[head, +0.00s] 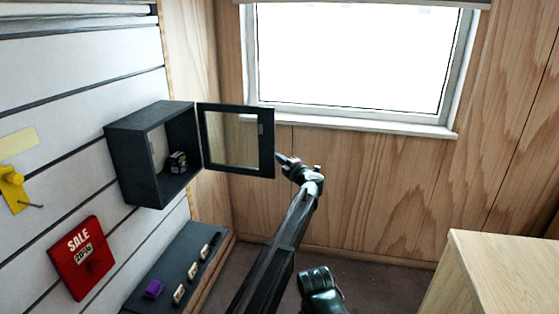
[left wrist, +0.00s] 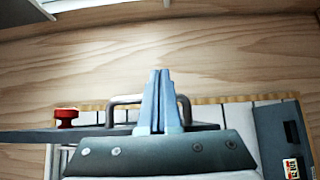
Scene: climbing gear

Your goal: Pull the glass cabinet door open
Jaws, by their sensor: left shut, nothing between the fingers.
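The glass cabinet door (head: 268,150) has a dark frame and stands swung wide open, to the right of the dark wall cabinet (head: 133,160). My left gripper (head: 282,158) is at the door's free edge, shut and empty. In the left wrist view its closed fingers (left wrist: 158,98) overlap the grey door handle (left wrist: 184,106), which shows on both sides of them. I cannot tell whether they touch it. A small dark box (head: 178,161) sits inside the cabinet.
A red sale sign (head: 80,257) and a yellow hook (head: 13,188) are on the slatted wall. A dark shelf (head: 205,238) with small items is below the cabinet. A wooden counter (head: 500,270) stands at right. A window (head: 360,60) is behind.

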